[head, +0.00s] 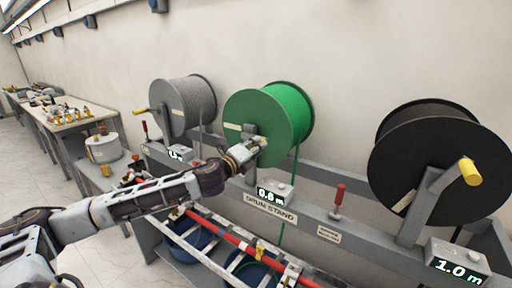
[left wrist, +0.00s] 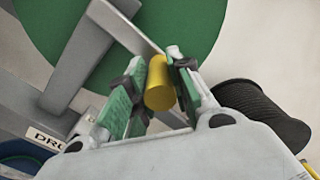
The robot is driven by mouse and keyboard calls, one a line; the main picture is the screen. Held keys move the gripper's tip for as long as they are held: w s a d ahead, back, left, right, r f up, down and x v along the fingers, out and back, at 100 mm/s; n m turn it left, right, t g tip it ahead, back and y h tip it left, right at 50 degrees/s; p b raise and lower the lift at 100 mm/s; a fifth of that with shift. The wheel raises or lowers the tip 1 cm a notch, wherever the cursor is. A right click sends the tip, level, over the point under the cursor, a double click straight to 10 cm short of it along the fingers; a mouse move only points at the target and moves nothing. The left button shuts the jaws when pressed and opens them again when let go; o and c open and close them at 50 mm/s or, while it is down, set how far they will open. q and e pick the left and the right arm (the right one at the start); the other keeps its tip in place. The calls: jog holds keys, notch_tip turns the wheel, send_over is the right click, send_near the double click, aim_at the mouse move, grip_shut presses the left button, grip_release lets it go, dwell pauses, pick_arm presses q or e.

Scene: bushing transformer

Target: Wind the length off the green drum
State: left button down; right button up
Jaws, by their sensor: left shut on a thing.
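The green drum (head: 290,105) hangs on the drum stand (head: 318,219) between a grey and a black drum. Its counter (head: 272,194) reads 0.8 m. A green strand (head: 295,165) runs down from the drum past the stand's rail. My left gripper (head: 260,143) is in front of the green drum's face. In the left wrist view its fingers (left wrist: 160,85) are shut on the yellow crank handle (left wrist: 158,84), with the green drum (left wrist: 185,25) behind. In the head view the gripper hides most of that crank. My right gripper is not in view.
The grey drum (head: 182,105) stands left, and the black drum (head: 425,160) right, its counter (head: 458,262) reading 1.0 m. A red-handled lever (head: 339,196) rises from the rail. Blue bins (head: 250,272) sit below. A bench (head: 70,118) with parts stands far left.

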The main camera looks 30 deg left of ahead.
pick_arm(q)
jog(key=c, duration=1.3)
grip_release()
jog(key=shift+d+f, duration=0.15)
jog(key=shift+f, duration=0.55)
jog(key=shift+o, duration=0.3)
jog(key=shift+s, duration=0.1)
jog(key=shift+r, duration=0.2)
jog(key=shift+s+r, duration=0.1)
jog(key=shift+s, duration=0.05)
jog(key=shift+s+a, duration=0.35)
jog(key=shift+s, duration=0.15)
jog(key=shift+s+d+r, duration=0.15)
jog(key=shift+s, duration=0.35)
jog(key=shift+s, duration=1.25)
